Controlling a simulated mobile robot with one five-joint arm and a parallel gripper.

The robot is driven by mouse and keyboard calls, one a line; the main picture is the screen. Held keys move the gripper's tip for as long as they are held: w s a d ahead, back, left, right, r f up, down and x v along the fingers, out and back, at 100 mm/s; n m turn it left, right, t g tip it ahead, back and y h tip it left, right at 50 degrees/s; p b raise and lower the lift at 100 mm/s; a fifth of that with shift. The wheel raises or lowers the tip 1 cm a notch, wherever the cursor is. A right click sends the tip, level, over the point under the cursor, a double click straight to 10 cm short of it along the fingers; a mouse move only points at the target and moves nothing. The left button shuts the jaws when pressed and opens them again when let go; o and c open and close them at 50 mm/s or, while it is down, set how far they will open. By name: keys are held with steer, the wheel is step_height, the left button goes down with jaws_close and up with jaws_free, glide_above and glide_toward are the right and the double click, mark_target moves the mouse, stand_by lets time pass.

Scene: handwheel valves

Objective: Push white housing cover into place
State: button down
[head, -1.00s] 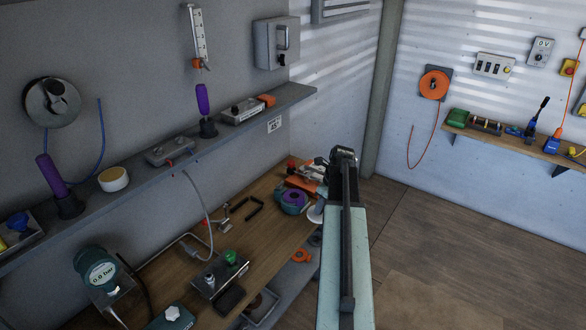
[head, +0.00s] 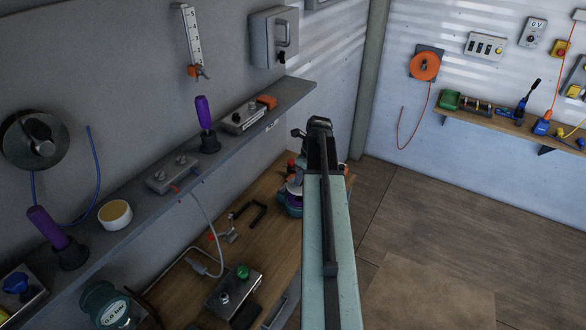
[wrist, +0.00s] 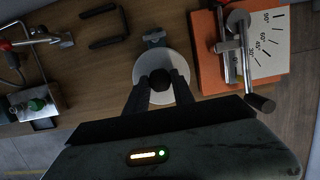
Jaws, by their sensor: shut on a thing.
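In the wrist view a white disc (wrist: 176,61), which looks like the housing cover, shows with a round dark knob (wrist: 160,79) at its middle. My gripper (wrist: 160,84) has one finger on each side of the knob and is shut on it. A small grey fitting (wrist: 154,38) shows at the disc's far edge. The disc's underside is hidden, so I cannot tell whether it is seated or raised.
An orange angle-scale plate (wrist: 251,60) with a lever handle stands close right of the disc. A black bracket (wrist: 104,26) and a metal box with a green knob (wrist: 37,104) lie left on the wooden bench (head: 190,283).

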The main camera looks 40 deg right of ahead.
mark_target(300, 187)
steer(key=shift+w+a+r, duration=0.1)
steer(key=shift+w, duration=0.2)
steer(key=shift+s, duration=0.1)
step_height(300, 187, down, 6)
steer(key=b, duration=0.5)
steer(key=shift+s+r+b, duration=0.1)
steer(key=shift+b, duration=0.3)
steer(key=shift+f+b, duration=0.55)
steer(key=shift+b, duration=0.05)
stand_by(0.4)
steer(key=c, duration=1)
jaws_free()
